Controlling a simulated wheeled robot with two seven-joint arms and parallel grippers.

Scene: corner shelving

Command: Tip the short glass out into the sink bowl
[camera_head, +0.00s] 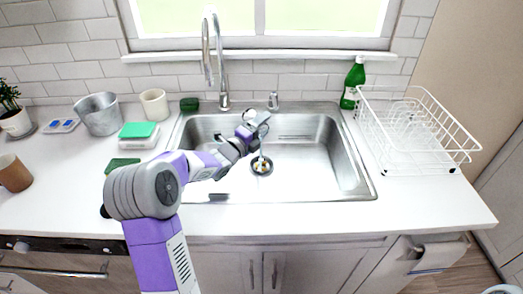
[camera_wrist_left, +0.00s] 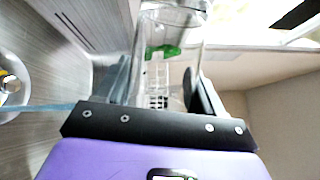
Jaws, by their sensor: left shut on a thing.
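My left gripper (camera_head: 248,131) is over the middle of the sink bowl (camera_head: 322,160), shut on the clear short glass (camera_head: 261,117). The glass is tilted and held above the bowl's floor. In the left wrist view the glass (camera_wrist_left: 165,65) sits between the fingers, and a green shape shows through it. A pale blue streak, like falling liquid, runs from the glass down toward the drain (camera_head: 262,167). The streak also shows at the left of the wrist view. My right gripper is not in view.
The tap (camera_head: 222,80) stands behind the bowl. A white dish rack (camera_head: 420,135) and a green bottle (camera_head: 353,84) are on the right. A metal pot (camera_head: 100,114), a cream cup (camera_head: 154,104) and a green sponge (camera_head: 138,130) are on the left counter.

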